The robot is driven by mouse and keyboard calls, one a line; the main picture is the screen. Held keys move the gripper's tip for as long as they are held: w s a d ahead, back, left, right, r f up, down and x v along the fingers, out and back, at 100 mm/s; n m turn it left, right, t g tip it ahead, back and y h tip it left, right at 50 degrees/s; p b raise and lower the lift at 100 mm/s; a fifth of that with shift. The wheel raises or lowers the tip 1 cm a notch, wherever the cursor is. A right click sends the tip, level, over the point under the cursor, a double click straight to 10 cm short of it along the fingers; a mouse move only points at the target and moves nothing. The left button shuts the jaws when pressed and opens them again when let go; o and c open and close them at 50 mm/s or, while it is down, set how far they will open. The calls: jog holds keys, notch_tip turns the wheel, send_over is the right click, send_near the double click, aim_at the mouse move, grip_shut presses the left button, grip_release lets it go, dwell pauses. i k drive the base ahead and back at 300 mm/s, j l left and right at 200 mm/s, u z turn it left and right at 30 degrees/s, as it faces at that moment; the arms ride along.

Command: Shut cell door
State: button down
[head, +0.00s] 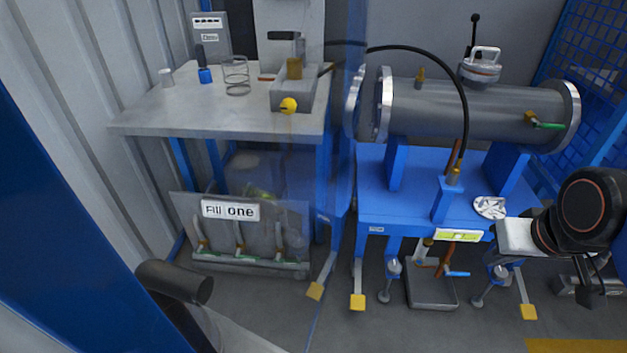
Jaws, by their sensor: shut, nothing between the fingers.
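A large blue frame member (40,200) runs slantwise up the left foreground. A faint, see-through blue upright (352,60) stands between the grey table and the flanged shell. I cannot tell which of these, if either, belongs to the cell door, and no latch or handle is clear. A blue mesh panel (603,50) shows at the upper right. My gripper (507,237) is at the right, by the front right of the blue stand. It is shut and holds nothing. It is apart from the blue frame member. The fingertips are small and hard to make out.
The grey flanged shell (455,110) lies on a blue stand (400,205), with a black hose arching over it. A grey table (150,115) stands left, with a "Fill one" rack (215,235) below. A dark cylindrical bar (180,283) juts in at lower left. Bare floor shows lower centre.

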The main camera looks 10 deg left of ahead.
aim_at(60, 273)
jog(key=k+j, duration=0.15)
jog(key=j, duration=0.25)
jog(key=k+j, duration=0.15)
jog(key=j, duration=0.25)
jog(key=k+j, duration=0.2)
jog(key=j, duration=0.2)
